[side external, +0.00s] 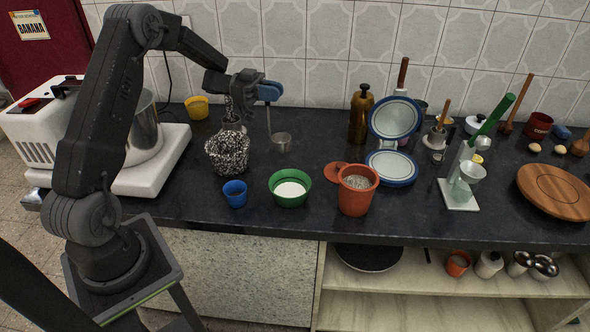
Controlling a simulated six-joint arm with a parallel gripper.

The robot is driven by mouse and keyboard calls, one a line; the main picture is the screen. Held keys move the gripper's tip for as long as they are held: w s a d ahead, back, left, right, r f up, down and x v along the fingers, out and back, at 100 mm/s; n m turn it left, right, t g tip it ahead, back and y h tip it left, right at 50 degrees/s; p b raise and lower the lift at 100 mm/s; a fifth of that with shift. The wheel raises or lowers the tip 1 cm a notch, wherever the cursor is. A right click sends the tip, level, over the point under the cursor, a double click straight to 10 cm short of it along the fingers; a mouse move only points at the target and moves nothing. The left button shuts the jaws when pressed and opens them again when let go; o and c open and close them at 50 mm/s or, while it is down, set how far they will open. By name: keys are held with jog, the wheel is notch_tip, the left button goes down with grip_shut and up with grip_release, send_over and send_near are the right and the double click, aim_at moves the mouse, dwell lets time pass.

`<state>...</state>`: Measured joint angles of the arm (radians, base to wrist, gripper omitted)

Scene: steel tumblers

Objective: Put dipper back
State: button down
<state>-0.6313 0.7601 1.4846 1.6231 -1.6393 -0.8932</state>
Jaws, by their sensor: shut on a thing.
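The dipper (281,142) has a small steel cup, a thin upright stem and a blue handle at the top. My gripper (260,89) is shut on the blue handle, and the dipper hangs upright with its cup low over or at the counter; I cannot tell whether it touches. The fingertips are partly hidden by the handle. Left of the cup stands a speckled black-and-white pot (227,152). A green bowl (290,188) of white stuff and an orange pot (357,190) with grainy grey contents stand nearer the front.
A small blue cup (235,193) stands left of the green bowl. A white mixer (150,160) fills the left. A brown bottle (361,113), a blue-rimmed white press (392,167) and a green-handled stand (459,193) are to the right. Dark counter is bare around the dipper's cup.

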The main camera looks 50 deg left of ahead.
jog(key=s+a+r+t, duration=0.1)
jog(key=s+a+r, duration=0.25)
jog(key=a, duration=0.25)
jog(key=w+d+f, duration=0.8)
jog(key=f, duration=0.2)
jog(key=shift+n+y, duration=0.3)
jog(key=shift+n, duration=0.1)
jog(key=shift+f, duration=0.2)
jog(key=c, duration=1.1)
grip_release()
